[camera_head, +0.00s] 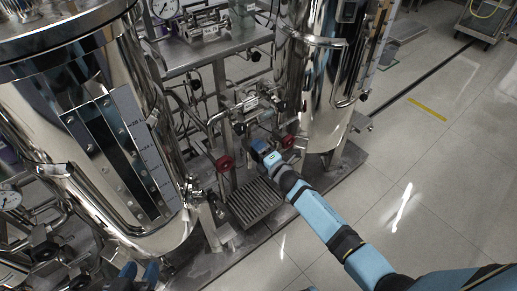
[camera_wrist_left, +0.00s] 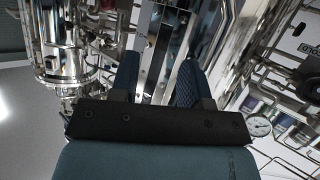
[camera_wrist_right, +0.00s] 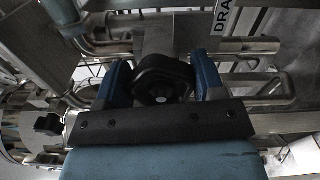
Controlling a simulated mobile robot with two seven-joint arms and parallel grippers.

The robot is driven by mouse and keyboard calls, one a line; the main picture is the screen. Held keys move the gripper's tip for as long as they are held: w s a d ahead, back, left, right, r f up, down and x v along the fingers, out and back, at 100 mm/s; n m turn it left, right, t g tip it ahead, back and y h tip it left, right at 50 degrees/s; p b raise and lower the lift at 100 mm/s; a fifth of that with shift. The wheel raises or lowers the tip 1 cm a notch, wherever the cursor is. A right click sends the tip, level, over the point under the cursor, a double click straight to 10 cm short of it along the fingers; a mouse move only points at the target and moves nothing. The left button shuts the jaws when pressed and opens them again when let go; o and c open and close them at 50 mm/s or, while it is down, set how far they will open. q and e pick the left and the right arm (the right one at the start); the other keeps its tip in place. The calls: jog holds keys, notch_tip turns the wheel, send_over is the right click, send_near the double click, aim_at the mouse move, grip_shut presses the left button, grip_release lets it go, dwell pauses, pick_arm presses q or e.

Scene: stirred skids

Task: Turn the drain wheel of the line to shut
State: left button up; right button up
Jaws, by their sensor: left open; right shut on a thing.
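In the right wrist view a black knobbed wheel (camera_wrist_right: 162,78) sits between the fingers of my right gripper (camera_wrist_right: 160,82), which is shut on it. A white label (camera_wrist_right: 226,16) reading "DRA", cut off by the frame, is just above and right of the wheel. In the head view my right gripper (camera_head: 262,150) is at the low piping between the two steel tanks and hides the wheel there. My left gripper (camera_head: 140,272) is open and empty at the bottom left, by the near tank; its spread fingers show in the left wrist view (camera_wrist_left: 157,85).
Two red handwheels (camera_head: 224,163) (camera_head: 287,141) flank my right gripper. A large steel tank (camera_head: 100,130) stands at left, another (camera_head: 325,90) at back. A floor grate (camera_head: 254,201) lies below the piping.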

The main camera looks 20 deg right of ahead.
jog(key=shift+m+p, duration=0.35)
jog(key=shift+m, duration=0.65)
jog(key=m+p, duration=0.2)
jog(key=m, duration=0.3)
jog(key=shift+f, duration=0.1)
jog(key=m+p, duration=0.1)
jog(key=m, duration=0.2)
jog(key=m+p, duration=0.1)
jog(key=m, duration=0.1)
jog(key=shift+a+f+m, duration=0.1)
jog(key=shift+m, duration=0.3)
jog(key=shift+s+m, duration=0.1)
jog(key=shift+m, duration=0.7)
pick_arm(q)
jog(key=shift+s+a+f+g+y+p, duration=0.25)
jog(key=shift+s+a+g+y+p, duration=0.2)
jog(key=shift+s+a+g+y, duration=0.15)
pick_arm(e)
jog(key=shift+m, duration=1.2)
jog(key=shift+f, duration=0.1)
jog(key=shift+a, duration=0.1)
